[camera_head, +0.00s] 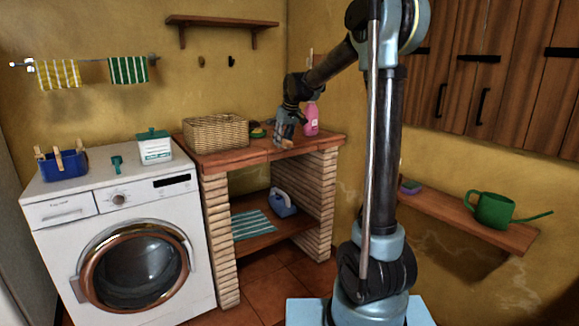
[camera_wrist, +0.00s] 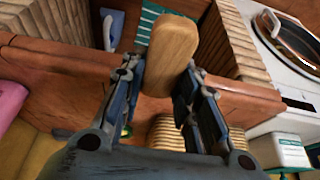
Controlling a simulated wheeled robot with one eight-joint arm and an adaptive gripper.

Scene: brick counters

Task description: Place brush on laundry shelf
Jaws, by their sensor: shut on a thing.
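The brush shows as a tan wooden block (camera_wrist: 174,42) between the fingers in the wrist view; any bristles are hidden. My gripper (camera_wrist: 160,82) is shut on it. In the head view, my gripper (camera_head: 286,133) points down over the front right part of the brick counter's top (camera_head: 240,156); whether the brush touches the top is unclear. Which shelf is the laundry shelf is not marked: a wooden lower shelf (camera_head: 240,238) lies under the counter, an empty wall shelf (camera_head: 222,20) hangs above, and another wall shelf (camera_head: 440,215) is at the right.
A wicker basket (camera_head: 215,131) and a pink bottle (camera_head: 311,119) stand on the counter. The lower shelf holds a striped cloth (camera_head: 253,224) and a blue iron-like object (camera_head: 283,204). Brick side walls flank it. A washing machine (camera_head: 125,250) is left; a green watering can (camera_head: 493,210) is right.

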